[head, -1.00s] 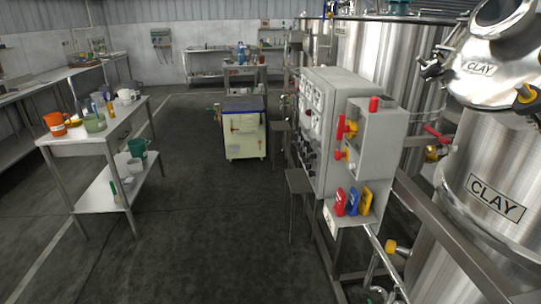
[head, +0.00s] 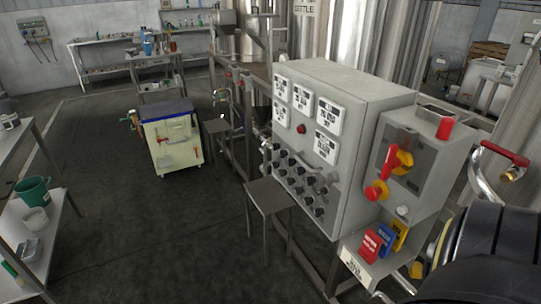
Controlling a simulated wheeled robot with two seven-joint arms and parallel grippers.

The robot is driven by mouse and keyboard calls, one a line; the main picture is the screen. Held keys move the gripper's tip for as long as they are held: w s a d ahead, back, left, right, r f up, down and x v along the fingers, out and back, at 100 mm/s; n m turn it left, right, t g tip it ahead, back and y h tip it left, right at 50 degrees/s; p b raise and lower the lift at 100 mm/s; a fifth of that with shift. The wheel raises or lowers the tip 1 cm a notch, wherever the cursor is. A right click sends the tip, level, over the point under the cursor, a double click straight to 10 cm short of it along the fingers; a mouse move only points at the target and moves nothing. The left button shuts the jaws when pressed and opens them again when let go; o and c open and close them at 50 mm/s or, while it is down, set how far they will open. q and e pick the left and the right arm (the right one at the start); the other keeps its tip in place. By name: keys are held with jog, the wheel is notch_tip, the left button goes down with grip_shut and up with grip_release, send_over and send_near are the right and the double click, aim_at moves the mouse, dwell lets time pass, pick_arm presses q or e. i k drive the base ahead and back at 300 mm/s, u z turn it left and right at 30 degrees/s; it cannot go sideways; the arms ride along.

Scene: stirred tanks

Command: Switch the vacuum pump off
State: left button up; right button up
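A grey control cabinet (head: 352,130) stands right of centre. Its front carries white display labels too small to read, a red button (head: 301,129) and several black knobs (head: 305,183). A side box (head: 431,148) on its right bears two red-and-yellow rotary switches, an upper one (head: 391,162) and a lower one (head: 376,191), and a red cap (head: 446,128) on top. I cannot tell which control belongs to the vacuum pump, and I cannot pick out the pump itself. Neither of my grippers is in view.
Red, blue and yellow tags (head: 371,246) sit on a small shelf below the box. A grey stool (head: 269,197) stands before the cabinet. A cream wheeled cart (head: 171,141) stands beyond. A large dark ribbed shape fills the lower right. The floor at left centre is clear.

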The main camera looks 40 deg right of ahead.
aim_at(323, 190)
jog(key=i, duration=2.55)
jog(key=z, duration=3.15)
